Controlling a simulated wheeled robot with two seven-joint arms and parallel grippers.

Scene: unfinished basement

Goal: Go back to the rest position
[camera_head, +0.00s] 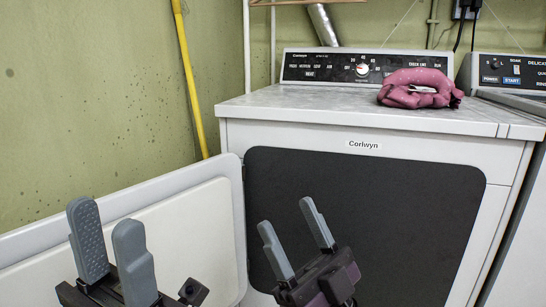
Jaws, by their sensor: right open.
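My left gripper (110,245) is at the lower left, in front of the white open door panel. Its two grey fingers stand apart with nothing between them. My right gripper (296,240) is at the lower middle, in front of the dark front of the dryer (370,135). Its two grey fingers are apart and nothing shows between them. Both grippers point up and are below the dryer's top surface.
The white door panel (180,215) stands swung out at the left. A pink bundled cloth item (418,90) lies on the dryer's top. Another machine (512,78) stands at the right. A yellow pole (190,75) leans against the green wall.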

